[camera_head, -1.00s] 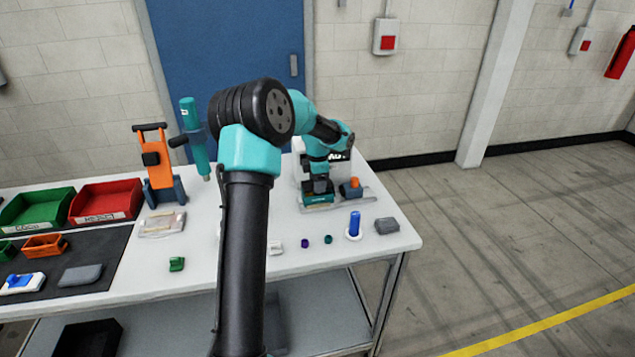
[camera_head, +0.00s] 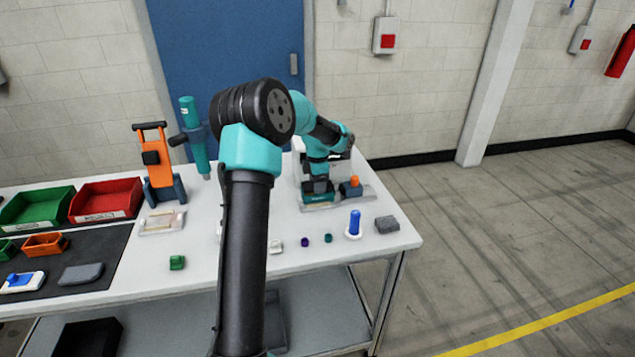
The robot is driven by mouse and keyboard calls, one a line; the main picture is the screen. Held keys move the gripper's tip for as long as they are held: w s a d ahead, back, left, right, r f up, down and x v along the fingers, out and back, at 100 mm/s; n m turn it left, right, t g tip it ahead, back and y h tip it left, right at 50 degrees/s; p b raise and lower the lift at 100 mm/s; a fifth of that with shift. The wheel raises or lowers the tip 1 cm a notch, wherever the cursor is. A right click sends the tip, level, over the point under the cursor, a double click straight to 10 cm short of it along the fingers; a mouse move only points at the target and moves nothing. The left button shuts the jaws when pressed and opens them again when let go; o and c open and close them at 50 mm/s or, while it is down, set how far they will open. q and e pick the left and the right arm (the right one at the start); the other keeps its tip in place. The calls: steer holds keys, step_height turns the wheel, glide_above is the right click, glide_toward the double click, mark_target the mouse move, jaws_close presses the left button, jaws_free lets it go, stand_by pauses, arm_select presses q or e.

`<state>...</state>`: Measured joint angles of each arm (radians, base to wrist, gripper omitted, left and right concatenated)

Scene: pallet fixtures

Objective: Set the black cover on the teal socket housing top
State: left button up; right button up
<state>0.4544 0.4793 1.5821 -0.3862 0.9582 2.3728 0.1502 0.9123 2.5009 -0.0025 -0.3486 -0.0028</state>
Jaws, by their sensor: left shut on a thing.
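The teal socket housing (camera_head: 316,205) sits on a grey fixture plate at the back right of the table. My left gripper (camera_head: 318,188) points down directly over the housing. It is shut on the black cover, a small dark shape that I cannot clearly tell apart from the dark fingers at this size. Whether the cover touches the housing top or is slightly above it cannot be told. My right gripper is not in view.
An orange-topped grey block (camera_head: 351,187) stands close right of the gripper. A blue peg (camera_head: 354,224) on a white base and a grey block (camera_head: 387,225) are nearer the table's right edge. Red (camera_head: 106,201) and green (camera_head: 37,208) bins are at left.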

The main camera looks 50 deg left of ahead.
arm_select(q)
steer(key=shift+f, duration=0.35)
stand_by(0.4)
steer(key=o, duration=1)
steer(key=shift+r, duration=0.1)
step_height(320, 180, up, 17)
steer(key=shift+r, duration=0.1)
stand_by(0.9)
